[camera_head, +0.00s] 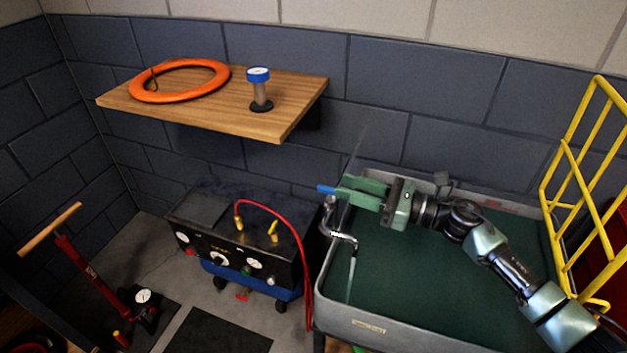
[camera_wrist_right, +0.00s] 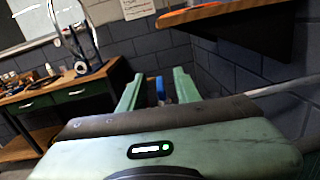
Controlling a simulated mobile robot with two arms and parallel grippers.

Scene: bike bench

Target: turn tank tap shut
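The tank (camera_head: 340,318) is a grey-rimmed basin with a dark green inside, at the right of the head view. Its tap (camera_head: 342,238) has a curved metal spout at the tank's left rim, with a pale stream of water (camera_head: 351,278) below it. The tap's blue lever (camera_head: 326,189) points left, just past my right gripper's fingertips. My right gripper (camera_head: 345,190) is open above the tank's left side. In the wrist view the blue lever (camera_wrist_right: 160,88) appears between the spread fingers; contact cannot be told. My left gripper is not in view.
A wooden shelf (camera_head: 210,112) with an orange ring (camera_head: 180,95) and a blue-topped gauge (camera_head: 259,90) is on the wall. A black-and-blue machine (camera_head: 240,245) with a red hose stands left of the tank. A yellow rack (camera_head: 565,190) is at the right.

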